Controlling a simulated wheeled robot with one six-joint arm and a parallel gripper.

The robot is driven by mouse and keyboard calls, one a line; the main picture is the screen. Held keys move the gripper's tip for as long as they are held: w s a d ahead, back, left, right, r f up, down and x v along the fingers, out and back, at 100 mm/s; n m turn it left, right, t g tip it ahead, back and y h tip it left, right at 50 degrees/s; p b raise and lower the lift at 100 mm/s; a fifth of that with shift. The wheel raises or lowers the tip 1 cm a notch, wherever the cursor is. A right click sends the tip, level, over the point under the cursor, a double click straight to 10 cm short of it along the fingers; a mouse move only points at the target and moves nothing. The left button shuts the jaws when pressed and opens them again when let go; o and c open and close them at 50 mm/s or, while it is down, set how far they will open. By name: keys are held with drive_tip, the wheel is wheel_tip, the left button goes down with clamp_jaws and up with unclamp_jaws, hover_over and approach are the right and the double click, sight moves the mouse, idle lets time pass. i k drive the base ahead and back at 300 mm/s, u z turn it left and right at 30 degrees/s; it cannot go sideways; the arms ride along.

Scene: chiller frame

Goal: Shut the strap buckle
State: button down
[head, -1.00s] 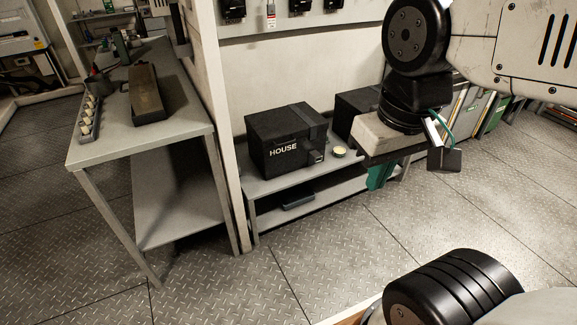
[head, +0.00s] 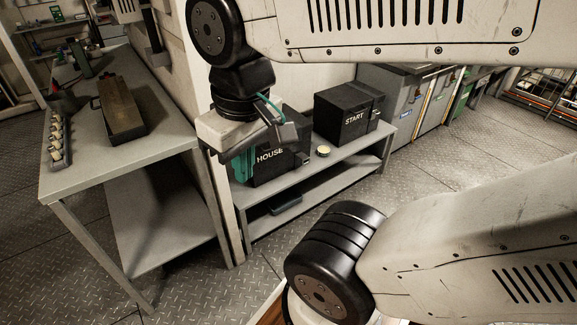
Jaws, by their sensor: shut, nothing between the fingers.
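A black box lettered HOUSE (head: 283,167) stands on the grey bench below the wall. A dark strap with a buckle (head: 303,157) runs over its right part; whether the buckle is open or shut is too small to tell. A second black box, lettered START (head: 352,121), stands to its right, with a dark strap near its right side. My gripper (head: 243,168) points down in front of the left part of the HOUSE box, with teal fingers closed and empty. It hides the box's left side and much of its top.
A small round pale-lidded tin (head: 323,151) sits on the bench (head: 345,150) between the boxes. A grey table (head: 90,165) on the left holds a long brown tray (head: 122,110) and a row of small pale pieces (head: 57,140). The floor in front is free.

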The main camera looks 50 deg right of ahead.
sight(301, 155)
drive_tip(key=z, duration=0.45)
drive_tip(key=i, duration=0.85)
drive_tip(key=z, duration=0.8)
